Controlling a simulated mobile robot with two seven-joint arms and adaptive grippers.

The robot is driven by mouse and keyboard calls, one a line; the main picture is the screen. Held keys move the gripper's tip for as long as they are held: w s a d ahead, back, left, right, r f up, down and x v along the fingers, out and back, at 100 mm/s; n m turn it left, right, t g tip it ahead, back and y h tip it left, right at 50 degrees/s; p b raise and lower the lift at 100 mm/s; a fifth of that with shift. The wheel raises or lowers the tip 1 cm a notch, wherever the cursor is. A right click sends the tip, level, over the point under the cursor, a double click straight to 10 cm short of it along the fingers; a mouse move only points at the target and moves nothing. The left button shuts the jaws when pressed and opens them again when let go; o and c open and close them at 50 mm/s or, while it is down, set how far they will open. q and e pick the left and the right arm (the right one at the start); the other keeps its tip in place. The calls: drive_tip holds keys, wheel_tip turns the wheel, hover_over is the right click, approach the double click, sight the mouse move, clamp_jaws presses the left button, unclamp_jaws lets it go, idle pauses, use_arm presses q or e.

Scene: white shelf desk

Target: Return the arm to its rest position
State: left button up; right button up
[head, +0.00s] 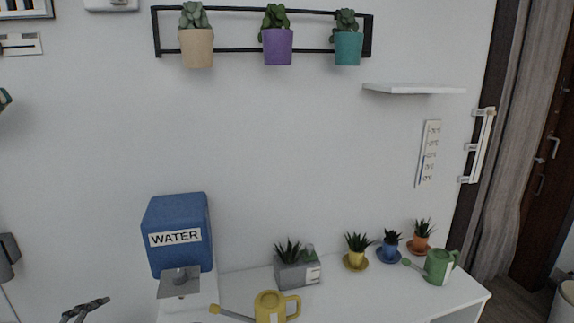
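My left gripper (86,309) shows at the bottom left edge of the head view, in front of the white wall. Only its dark finger parts are in the picture; the rest of it is cut off below. I cannot tell whether it is open or shut, and I see nothing held in it. It is to the left of the blue water dispenser (178,225) and apart from it in the picture. My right gripper is not in view.
A yellow watering can (268,307) and a grey planter (297,270) stand on the white desk (365,296). Small potted plants and a green watering can (439,266) stand at the right. A wall rack (230,51) holds three pots; a small white shelf (413,89) is beside it.

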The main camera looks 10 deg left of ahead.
use_arm(q)
drive_tip(key=s+d+f+n+g, duration=0.3)
drive_tip(key=s+d+f+n, duration=0.3)
drive_tip(key=s+d+f, duration=0.9)
drive_tip(key=s+d+f+n+h, duration=0.1)
drive_tip(key=s+d+f+n, duration=0.1)
drive_tip(key=d, duration=0.9)
drive_tip(key=s+d+f+n+g+h, duration=0.1)
drive_tip(key=s+d+f+n, duration=0.2)
drive_tip(key=d, duration=0.8)
drive_tip(key=shift+s+d+f+g, duration=0.3)
drive_tip(key=shift+s+d+f, duration=0.15)
drive_tip(key=shift+s, duration=0.4)
drive_tip(key=shift+f, duration=0.1)
